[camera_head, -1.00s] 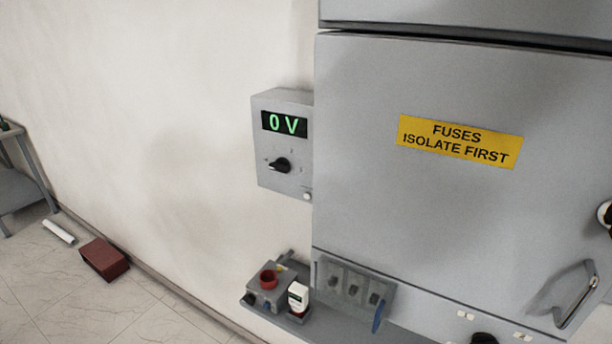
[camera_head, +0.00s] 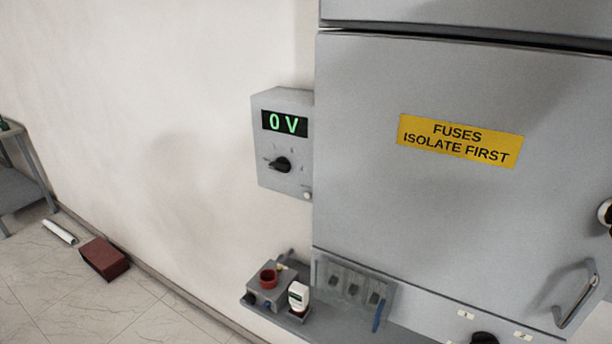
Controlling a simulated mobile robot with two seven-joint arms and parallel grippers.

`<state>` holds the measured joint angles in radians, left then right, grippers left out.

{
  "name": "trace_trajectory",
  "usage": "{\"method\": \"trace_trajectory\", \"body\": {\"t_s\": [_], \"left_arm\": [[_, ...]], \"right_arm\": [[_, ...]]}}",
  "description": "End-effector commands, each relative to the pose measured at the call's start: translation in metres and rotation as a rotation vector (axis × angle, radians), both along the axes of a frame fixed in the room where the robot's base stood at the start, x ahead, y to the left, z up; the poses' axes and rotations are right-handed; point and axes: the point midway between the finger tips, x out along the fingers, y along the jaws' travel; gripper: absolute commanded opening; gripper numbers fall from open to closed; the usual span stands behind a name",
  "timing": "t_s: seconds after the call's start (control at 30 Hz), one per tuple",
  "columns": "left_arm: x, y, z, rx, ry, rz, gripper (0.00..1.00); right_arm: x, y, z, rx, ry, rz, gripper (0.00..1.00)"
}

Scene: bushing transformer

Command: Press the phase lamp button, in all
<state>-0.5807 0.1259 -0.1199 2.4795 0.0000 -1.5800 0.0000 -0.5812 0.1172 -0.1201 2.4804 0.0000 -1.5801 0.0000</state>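A small grey meter box (camera_head: 283,143) is on the wall, against the left side of the large grey cabinet. Its display (camera_head: 285,123) reads "0 V" in green. Below the display is a black rotary selector knob (camera_head: 280,165) with small marks around it. A small pale round button (camera_head: 307,196) sits at the box's lower right corner; I cannot read any label on it. Neither of my grippers is in view.
The cabinet door (camera_head: 430,220) carries a yellow "FUSES ISOLATE FIRST" label (camera_head: 460,141) and a handle (camera_head: 576,293). A shelf below holds a grey box with a red ring (camera_head: 268,279) and a white device (camera_head: 299,296). A red-brown block (camera_head: 104,259) lies on the floor.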

Motion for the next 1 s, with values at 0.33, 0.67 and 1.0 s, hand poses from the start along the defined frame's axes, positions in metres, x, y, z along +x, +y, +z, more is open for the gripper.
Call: {"method": "trace_trajectory", "body": {"t_s": [0.33,0.67,1.0], "left_arm": [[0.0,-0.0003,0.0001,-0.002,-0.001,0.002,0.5],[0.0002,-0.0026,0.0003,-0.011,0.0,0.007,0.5],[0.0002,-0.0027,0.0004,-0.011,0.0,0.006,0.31]], "right_arm": [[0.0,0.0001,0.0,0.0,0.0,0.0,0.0],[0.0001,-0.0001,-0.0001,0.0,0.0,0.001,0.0],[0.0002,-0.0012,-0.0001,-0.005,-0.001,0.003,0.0]]}}
